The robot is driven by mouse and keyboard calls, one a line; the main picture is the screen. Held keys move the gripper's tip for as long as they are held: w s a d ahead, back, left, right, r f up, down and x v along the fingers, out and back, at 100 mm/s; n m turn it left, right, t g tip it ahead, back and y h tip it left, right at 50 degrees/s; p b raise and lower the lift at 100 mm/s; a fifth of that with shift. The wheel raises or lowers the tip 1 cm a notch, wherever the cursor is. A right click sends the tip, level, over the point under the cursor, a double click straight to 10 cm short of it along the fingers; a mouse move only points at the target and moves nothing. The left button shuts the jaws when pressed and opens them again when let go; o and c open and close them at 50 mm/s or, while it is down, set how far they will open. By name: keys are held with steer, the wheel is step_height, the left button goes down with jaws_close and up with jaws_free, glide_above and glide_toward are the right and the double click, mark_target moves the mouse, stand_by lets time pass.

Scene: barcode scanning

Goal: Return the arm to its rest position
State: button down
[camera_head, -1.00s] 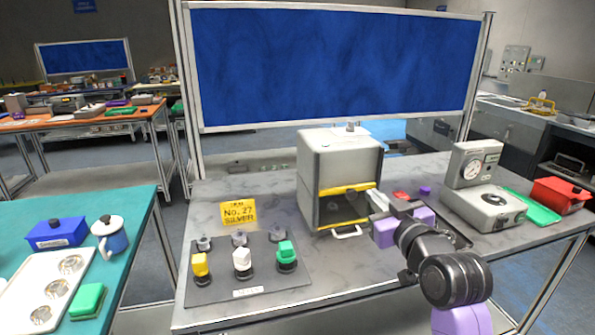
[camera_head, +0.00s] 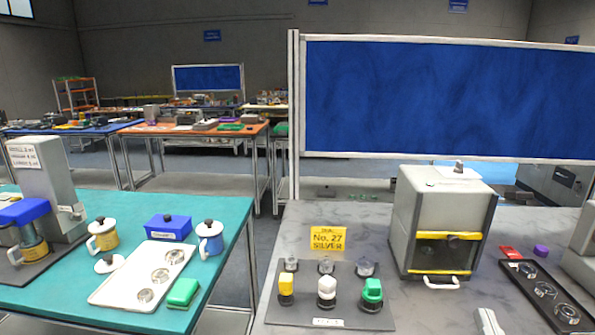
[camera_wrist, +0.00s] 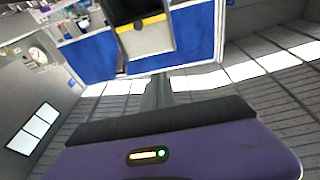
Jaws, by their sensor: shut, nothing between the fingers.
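My gripper (camera_head: 487,322) shows only as a small grey tip at the bottom edge of the head view, right of centre. It is in front of the grey box and apart from it. In the wrist view, the shut fingers (camera_wrist: 159,92) point away above the purple wrist body, with nothing between them. The rest of my arm is outside the head view.
A grey box (camera_head: 440,220) with yellow bars and a white handle stands on the grey table (camera_head: 290,232). A dark board (camera_head: 310,308) with several coloured knobs lies left of it. A dark tray (camera_head: 530,282) with round pieces lies right. A teal table (camera_head: 225,225) stands left.

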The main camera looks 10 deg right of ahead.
steer(key=s+a+f+n+g+y, duration=0.1)
steer(key=s+a+f, duration=0.3)
steer(key=s, duration=0.5)
steer(key=s+a+f+n+g+y, duration=0.2)
steer(key=s+a+f+y, duration=0.2)
steer(key=s, duration=0.4)
steer(key=s+a+f+n+g+y, duration=0.1)
steer(key=s+a+f+y, duration=0.1)
steer(key=s+a+f, duration=0.3)
steer(key=s+a, duration=0.3)
steer(key=s, duration=0.1)
steer(key=shift+s+f+n, duration=0.3)
steer(key=shift+f, duration=0.1)
